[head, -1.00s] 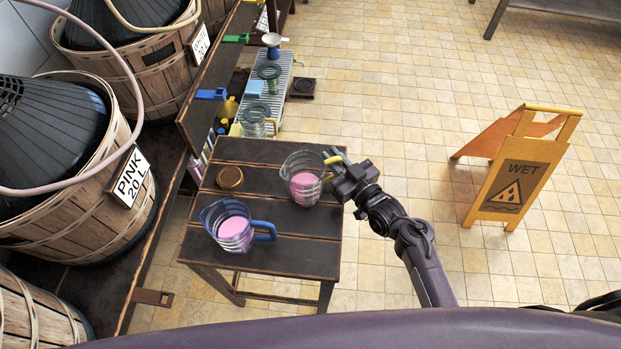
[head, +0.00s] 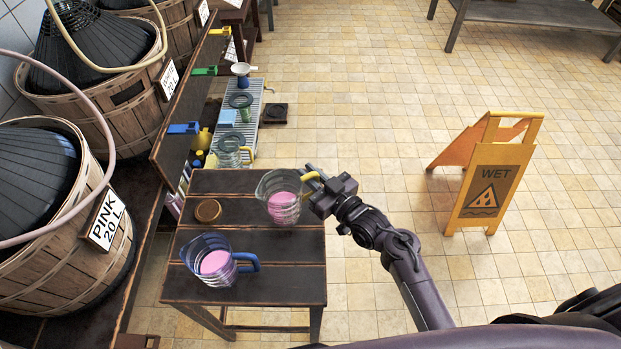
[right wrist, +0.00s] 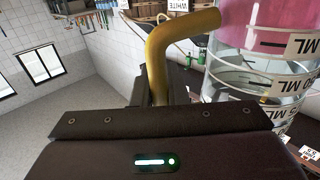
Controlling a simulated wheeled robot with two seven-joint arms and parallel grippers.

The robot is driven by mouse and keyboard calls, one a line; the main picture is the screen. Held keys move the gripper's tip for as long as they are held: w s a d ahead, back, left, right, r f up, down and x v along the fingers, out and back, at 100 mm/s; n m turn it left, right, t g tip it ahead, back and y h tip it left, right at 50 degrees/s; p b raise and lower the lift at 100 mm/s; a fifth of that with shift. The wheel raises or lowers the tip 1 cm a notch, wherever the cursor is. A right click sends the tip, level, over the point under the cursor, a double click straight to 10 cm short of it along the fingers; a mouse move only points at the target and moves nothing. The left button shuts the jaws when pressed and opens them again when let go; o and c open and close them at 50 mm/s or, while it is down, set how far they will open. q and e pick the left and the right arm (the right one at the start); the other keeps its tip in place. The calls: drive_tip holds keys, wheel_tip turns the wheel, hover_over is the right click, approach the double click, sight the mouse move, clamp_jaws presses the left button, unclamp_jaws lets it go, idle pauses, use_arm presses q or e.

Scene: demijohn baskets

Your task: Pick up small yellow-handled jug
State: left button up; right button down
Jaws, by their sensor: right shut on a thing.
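The small yellow-handled jug (head: 282,207) is clear, with pink liquid inside, and appears to stand upright near the right edge of the small dark wooden table (head: 225,185). My right gripper (head: 314,184) is shut on its yellow handle, coming from the right. In the right wrist view the yellow handle (right wrist: 158,60) runs down between the fingers, and the jug's marked wall (right wrist: 262,75) with pink liquid is at right; the fingertips are mostly hidden. A blue-handled jug (head: 212,262), also with pink liquid, stands nearer on the table. My left gripper is not in view.
A round brown lid (head: 208,210) lies on the table's left part. Large demijohn baskets (head: 40,250) line the left. A yellow wet-floor sign (head: 490,190) stands at right on open tiled floor.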

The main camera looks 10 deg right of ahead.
wheel_tip(320, 180, up, 17)
drive_tip(key=shift+f+p, duration=0.15)
drive_tip(key=shift+p, duration=0.25)
idle(0.5)
idle(0.5)
